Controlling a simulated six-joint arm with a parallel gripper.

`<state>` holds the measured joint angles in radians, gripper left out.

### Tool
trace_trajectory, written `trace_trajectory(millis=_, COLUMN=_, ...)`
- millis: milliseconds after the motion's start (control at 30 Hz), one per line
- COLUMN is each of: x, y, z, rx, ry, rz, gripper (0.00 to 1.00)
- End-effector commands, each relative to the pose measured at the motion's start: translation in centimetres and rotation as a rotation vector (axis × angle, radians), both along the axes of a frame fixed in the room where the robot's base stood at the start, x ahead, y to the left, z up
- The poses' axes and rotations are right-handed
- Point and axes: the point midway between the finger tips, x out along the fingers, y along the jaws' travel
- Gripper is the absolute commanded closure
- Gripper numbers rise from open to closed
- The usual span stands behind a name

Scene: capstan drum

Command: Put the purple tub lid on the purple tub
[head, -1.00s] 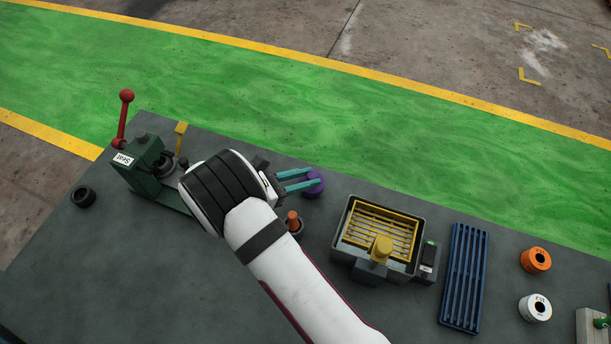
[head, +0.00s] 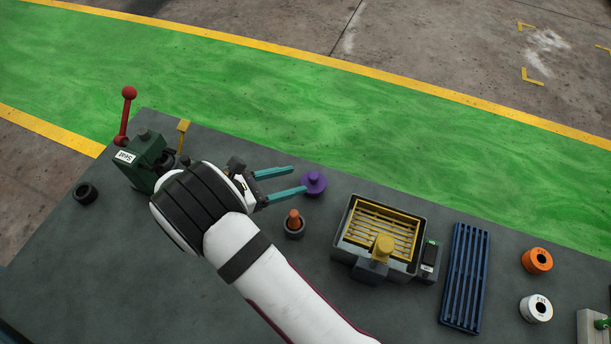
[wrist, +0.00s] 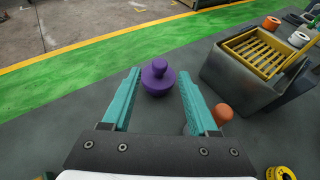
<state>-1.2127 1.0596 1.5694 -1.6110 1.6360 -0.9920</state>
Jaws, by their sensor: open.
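The purple tub lid (head: 314,179), a round disc with a knob on top, is upright near the far edge of the dark bench. It also shows in the wrist view (wrist: 158,72), with more purple below its rim. This looks like the purple tub (wrist: 157,91) under the lid, but most of it is hidden and I cannot see the seam. My gripper (head: 298,180) is open, its teal fingers empty and spread wide, just left of the lid in the head view. In the wrist view the lid stands ahead, centred between the fingertips, apart from both.
An orange-topped peg in a dark cup (head: 294,225) stands close to the near finger. A grey bin with a yellow grate (head: 347,222) is to the right, then a blue slatted rack (head: 465,275). A green press (head: 143,160) stands left.

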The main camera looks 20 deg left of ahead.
Motion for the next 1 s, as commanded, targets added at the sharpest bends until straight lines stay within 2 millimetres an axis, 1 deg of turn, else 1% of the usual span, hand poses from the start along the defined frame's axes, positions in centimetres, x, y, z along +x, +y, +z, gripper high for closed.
trace_trajectory(millis=33, x=-1.0, y=0.9, z=0.6, rx=0.003, ry=-0.003, rz=0.005, gripper=0.4)
trace_trajectory(millis=100, x=-2.4, y=2.0, z=1.3, rx=0.004, ry=-0.002, rz=0.004, gripper=0.4)
trace_trajectory(millis=200, x=-3.9, y=3.1, z=2.0, rx=0.002, ry=-0.002, rz=0.002, gripper=0.4)
trace_trajectory(millis=300, x=-4.7, y=3.7, z=2.5, rx=0.001, ry=-0.001, rz=0.001, gripper=0.4)
trace_trajectory(millis=400, x=-5.0, y=3.9, z=2.6, rx=0.0, ry=0.0, rz=-0.001, gripper=0.4)
trace_trajectory(millis=767, x=-5.0, y=3.8, z=2.6, rx=0.001, ry=-0.001, rz=-0.003, gripper=0.4)
trace_trajectory(millis=833, x=-4.5, y=3.0, z=3.3, rx=0.034, ry=0.0, rz=-0.046, gripper=0.4)
trace_trajectory(millis=867, x=-4.0, y=2.0, z=4.0, rx=0.069, ry=0.001, rz=-0.096, gripper=0.4)
trace_trajectory(millis=933, x=-2.7, y=-1.9, z=6.4, rx=0.21, ry=-0.006, rz=-0.294, gripper=0.4)
trace_trajectory(millis=967, x=-2.3, y=-4.2, z=7.7, rx=0.292, ry=-0.017, rz=-0.412, gripper=0.4)
trace_trajectory(millis=1000, x=-2.2, y=-7.7, z=9.4, rx=0.414, ry=-0.041, rz=-0.595, gripper=0.4)
